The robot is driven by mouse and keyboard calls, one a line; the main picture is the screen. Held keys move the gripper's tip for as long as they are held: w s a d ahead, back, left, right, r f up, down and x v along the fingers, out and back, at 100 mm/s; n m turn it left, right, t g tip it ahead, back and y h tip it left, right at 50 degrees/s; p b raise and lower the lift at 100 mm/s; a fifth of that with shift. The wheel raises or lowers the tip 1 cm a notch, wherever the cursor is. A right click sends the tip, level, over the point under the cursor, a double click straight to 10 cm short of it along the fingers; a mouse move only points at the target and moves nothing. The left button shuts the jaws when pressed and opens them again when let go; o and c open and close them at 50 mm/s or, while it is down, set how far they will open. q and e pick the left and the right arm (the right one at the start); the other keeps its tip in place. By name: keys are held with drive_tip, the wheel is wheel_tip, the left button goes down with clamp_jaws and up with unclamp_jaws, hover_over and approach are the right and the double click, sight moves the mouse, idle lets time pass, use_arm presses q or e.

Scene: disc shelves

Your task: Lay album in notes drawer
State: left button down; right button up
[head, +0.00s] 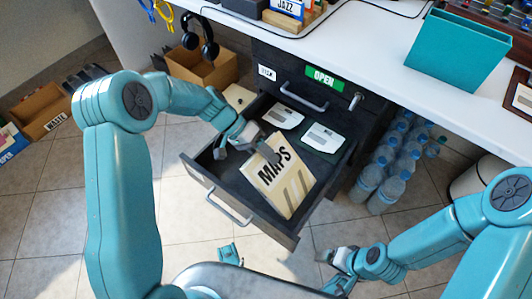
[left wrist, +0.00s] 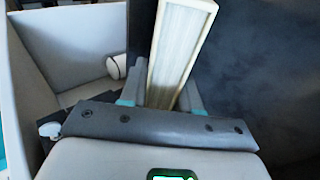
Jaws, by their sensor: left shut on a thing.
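The cream album marked MAPS (head: 277,181) is held at its upper edge by my left gripper (head: 258,146), which is shut on it. The album is tilted, over or inside the pulled-out dark drawer (head: 222,177); I cannot tell whether it touches the drawer floor. In the left wrist view the album's pale page edge (left wrist: 182,48) stands between my left gripper's fingers (left wrist: 165,98). My right gripper (head: 335,257) is in front of the drawer, low at right, apart from the album; its jaws are too small to read.
Two white-labelled items (head: 283,115) lie at the back of the drawer. A closed drawer with a green OPEN sign (head: 323,77) is above. Water bottles (head: 388,175) stand right of the cabinet. A cardboard box (head: 200,70) is behind left.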

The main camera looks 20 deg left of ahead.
use_arm(q)
drive_tip(key=shift+f, duration=0.35)
drive_tip(key=c, duration=0.7)
unclamp_jaws()
drive_tip(key=shift+c, duration=0.2)
drive_tip(key=shift+r, duration=0.1)
drive_tip(key=p+v, duration=0.4)
drive_tip(key=v, duration=1.2)
drive_tip(key=shift+r+p, duration=0.15)
drive_tip(key=shift+p, duration=0.15)
drive_tip(key=shift+a, duration=0.1)
